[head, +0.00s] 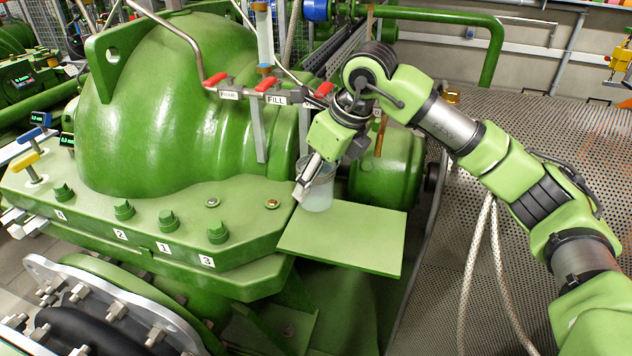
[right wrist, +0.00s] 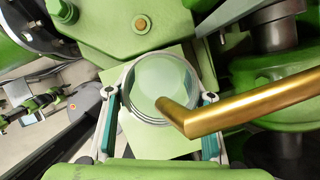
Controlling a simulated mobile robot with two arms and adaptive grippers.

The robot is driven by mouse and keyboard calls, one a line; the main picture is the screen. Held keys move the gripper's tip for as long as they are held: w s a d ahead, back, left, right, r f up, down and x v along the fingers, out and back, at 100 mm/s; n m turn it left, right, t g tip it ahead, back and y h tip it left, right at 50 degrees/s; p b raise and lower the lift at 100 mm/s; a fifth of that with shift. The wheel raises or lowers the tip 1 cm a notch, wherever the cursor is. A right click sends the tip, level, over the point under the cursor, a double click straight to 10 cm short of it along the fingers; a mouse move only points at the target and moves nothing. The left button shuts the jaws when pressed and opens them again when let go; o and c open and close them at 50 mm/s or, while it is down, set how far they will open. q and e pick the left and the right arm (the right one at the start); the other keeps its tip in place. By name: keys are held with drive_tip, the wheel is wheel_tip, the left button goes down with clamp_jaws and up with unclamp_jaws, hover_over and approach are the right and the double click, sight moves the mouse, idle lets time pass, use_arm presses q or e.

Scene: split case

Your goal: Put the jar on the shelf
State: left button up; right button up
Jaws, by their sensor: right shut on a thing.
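The jar (head: 319,194) is a clear, round vessel with pale contents, upright at the back left of the green shelf (head: 345,241). In the right wrist view I look down into the jar (right wrist: 150,80), with the pale green shelf (right wrist: 150,145) around and beneath it. My right gripper (head: 308,180) is shut on the jar, one finger on each side. I cannot tell whether the jar's base touches the shelf. My left gripper is not in view.
A bent brass pipe (right wrist: 245,105) reaches over the jar's mouth. Red-handled valves (head: 268,84), one labelled FILL, are above left. The green machine casing (head: 180,110) stands close on the left. The shelf's front is bare.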

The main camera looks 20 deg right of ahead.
sight(317, 191)
drive_tip(key=shift+f, duration=0.85)
drive_tip(key=shift+f, duration=0.1)
drive_tip(key=shift+f+b, duration=0.5)
drive_tip(key=shift+f, duration=0.05)
drive_tip(key=o, duration=1.1)
drive_tip(key=shift+r+p, duration=0.5)
drive_tip(key=b+v, duration=0.1)
drive_tip(key=v, duration=1.1)
drive_tip(key=shift+r, duration=0.15)
